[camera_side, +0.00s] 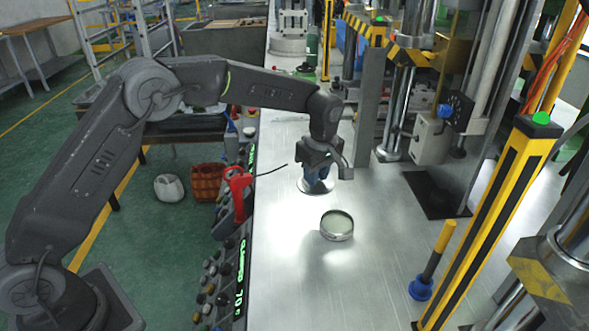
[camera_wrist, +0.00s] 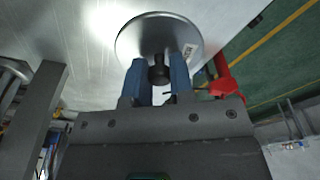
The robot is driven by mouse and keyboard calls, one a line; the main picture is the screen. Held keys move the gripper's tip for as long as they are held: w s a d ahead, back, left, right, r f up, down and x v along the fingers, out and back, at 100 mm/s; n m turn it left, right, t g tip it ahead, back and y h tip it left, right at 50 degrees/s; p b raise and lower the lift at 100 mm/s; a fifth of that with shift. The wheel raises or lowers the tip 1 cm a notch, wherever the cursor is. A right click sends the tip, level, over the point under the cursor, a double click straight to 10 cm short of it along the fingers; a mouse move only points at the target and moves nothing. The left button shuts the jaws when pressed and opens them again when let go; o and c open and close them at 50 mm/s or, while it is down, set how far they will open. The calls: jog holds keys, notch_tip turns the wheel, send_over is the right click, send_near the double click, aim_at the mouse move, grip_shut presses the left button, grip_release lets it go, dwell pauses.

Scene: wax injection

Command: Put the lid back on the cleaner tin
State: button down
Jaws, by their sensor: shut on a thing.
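The cleaner tin (camera_side: 337,226) stands uncovered on the metal table, a short round tin with pale contents. The lid (camera_side: 304,187) is a round silvery disc behind the tin, slightly to its left in the side view. The wrist view shows the lid (camera_wrist: 133,40) face on, with a dark knob (camera_wrist: 158,74) at its middle. My gripper (camera_side: 318,181) points down over the lid. Its blue fingers (camera_wrist: 161,72) are shut on the knob. I cannot tell whether the lid rests on the table or hangs just above it.
A yellow-handled tool with a blue base (camera_side: 432,262) stands right of the tin. A yellow-black post (camera_side: 490,215) and a grey upright plate (camera_side: 369,110) border the right side. A red handle (camera_side: 238,192) and control panel (camera_side: 222,260) line the left edge. Table between is clear.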

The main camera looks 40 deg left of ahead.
jog(key=d+m, duration=0.2)
jog(key=d, duration=0.5)
jog(key=shift+s+d+f, duration=0.1)
jog(key=shift+s+f, duration=0.05)
jog(key=shift+f, duration=1.5)
jog(key=shift+s+d+f, duration=0.1)
jog(key=shift+f, duration=1.5)
jog(key=shift+f, duration=0.15)
jog(key=shift+c, duration=2.2)
grip_release()
notch_tip(320, 180, up, 7)
